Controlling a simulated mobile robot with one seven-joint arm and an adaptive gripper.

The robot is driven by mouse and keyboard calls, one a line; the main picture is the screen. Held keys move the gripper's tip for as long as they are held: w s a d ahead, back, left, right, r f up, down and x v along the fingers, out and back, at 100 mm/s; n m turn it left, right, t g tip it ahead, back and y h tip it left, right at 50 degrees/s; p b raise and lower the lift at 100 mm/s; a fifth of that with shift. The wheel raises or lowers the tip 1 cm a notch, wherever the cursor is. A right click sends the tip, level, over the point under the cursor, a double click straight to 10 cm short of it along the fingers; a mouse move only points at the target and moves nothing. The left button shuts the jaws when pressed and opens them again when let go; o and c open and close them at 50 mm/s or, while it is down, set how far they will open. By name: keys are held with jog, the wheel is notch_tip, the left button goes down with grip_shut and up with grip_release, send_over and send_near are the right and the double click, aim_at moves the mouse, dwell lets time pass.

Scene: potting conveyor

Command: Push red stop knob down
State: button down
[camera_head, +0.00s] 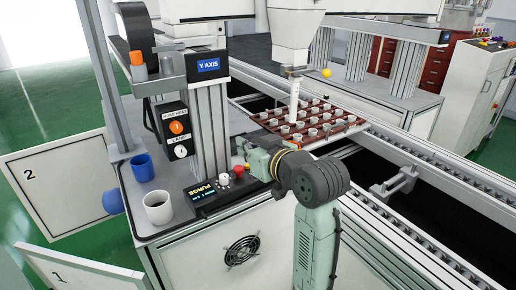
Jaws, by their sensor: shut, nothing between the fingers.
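The red stop knob (239,170) stands up from the black control panel on the grey bench top, beside a white knob on the panel. My gripper (241,146) is at the end of my pale green arm, just above and behind the red knob in the picture. It is shut and empty. Its fingertips are small and partly hidden by my own arm links, so I cannot tell the exact gap to the knob. The knob's top is in view, and no contact with it shows.
The black panel with yellow "PURGE" lettering (203,190) lies left of the knob. A blue cup (142,168) and a white cup (158,207) stand farther left. A grey column (211,130) rises behind the panel. A tray of pots (345,127) sits on the conveyor at right.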

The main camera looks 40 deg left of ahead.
aim_at(239, 172)
jog(key=f, duration=0.2)
jog(key=a+f, duration=0.1)
jog(key=shift+w, duration=0.25)
jog(key=shift+f+p, duration=0.3)
jog(key=shift+f, duration=0.35)
jog(key=shift+f, duration=0.1)
